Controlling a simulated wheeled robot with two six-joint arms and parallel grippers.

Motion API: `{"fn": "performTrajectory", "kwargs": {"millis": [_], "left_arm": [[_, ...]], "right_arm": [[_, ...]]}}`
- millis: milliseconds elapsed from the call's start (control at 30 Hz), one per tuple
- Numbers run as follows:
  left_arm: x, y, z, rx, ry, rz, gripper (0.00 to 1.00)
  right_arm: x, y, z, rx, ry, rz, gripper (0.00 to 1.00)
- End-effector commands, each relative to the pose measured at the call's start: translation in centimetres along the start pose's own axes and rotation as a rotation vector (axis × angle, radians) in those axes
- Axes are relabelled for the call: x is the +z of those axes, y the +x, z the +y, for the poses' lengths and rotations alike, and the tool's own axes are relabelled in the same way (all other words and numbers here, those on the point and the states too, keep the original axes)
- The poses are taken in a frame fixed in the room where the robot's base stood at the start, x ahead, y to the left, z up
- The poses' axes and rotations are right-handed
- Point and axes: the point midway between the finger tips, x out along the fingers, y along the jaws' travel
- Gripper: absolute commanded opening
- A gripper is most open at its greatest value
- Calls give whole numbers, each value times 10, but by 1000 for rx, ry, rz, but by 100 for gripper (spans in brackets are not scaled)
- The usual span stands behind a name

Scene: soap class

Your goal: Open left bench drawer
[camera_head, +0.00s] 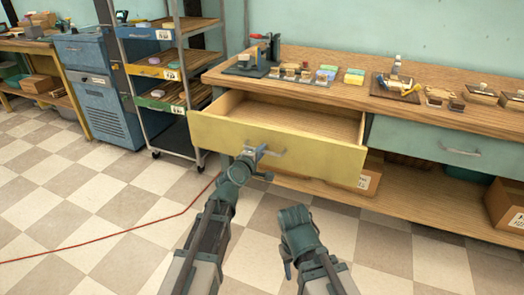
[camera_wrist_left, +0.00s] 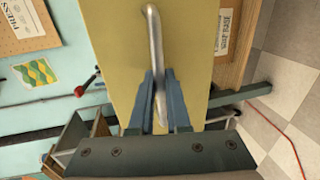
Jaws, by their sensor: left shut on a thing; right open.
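The left bench drawer (camera_head: 290,141) has a yellow front and is pulled out of the wooden bench; its inside looks empty. Its metal handle (camera_head: 275,152) is on the front panel. My left gripper (camera_head: 254,153) is shut on this handle, near its left end in the head view. In the left wrist view the handle (camera_wrist_left: 154,45) runs between the two fingers (camera_wrist_left: 159,95) against the yellow front (camera_wrist_left: 190,40). My right gripper (camera_head: 294,218) is low in front of the bench, apart from the drawer, and holds nothing visible.
The bench top (camera_head: 330,92) carries a press (camera_head: 262,55), soaps and trays. A closed teal drawer (camera_head: 455,147) is to the right. A shelf cart (camera_head: 172,75) and blue cabinet (camera_head: 98,85) stand left. A red cable (camera_head: 110,236) crosses the checkered floor; boxes sit under the bench.

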Motion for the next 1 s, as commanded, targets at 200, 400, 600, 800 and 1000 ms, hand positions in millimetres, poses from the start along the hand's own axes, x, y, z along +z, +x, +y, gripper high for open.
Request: {"fn": "performTrajectory", "kwargs": {"millis": [200,400,600,800,1000], "left_arm": [[0,0,0,-1,0,-1,33],[0,0,0,0,0,0,45],[0,-1,0,0,0,0,45],[2,-11,1,0,0,0,45],[8,-36,3,0,0,0,45]], "right_arm": [[0,0,0,0,0,0,50],[0,0,0,0,0,0,50],[0,0,0,0,0,0,50],[0,-3,0,0,0,0,50],[1,-10,1,1,2,-1,50]]}}
